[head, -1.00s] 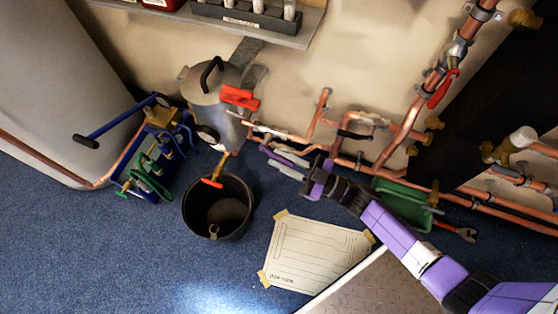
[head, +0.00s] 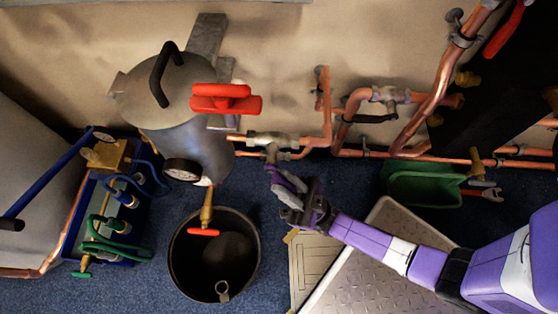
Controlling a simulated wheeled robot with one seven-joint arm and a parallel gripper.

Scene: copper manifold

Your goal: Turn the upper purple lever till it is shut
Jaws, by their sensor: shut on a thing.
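A grey-and-copper valve (head: 268,138) sits on the horizontal pipe just right of the grey tank. A purple lever (head: 274,175) shows below it, slanting down to the right, and I take it for the upper one. My gripper (head: 289,191) comes in from the lower right, with its jaws closed around this lever. The jaws hide much of the lever, so its exact angle is hard to read. I cannot make out a second purple lever.
A black bucket (head: 177,255) stands below the tank (head: 185,97), left of my gripper. A red handle (head: 222,98) juts out above the valve. A green tray (head: 425,188) lies right of my gripper. A metal plate (head: 368,270) lies beneath my arm.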

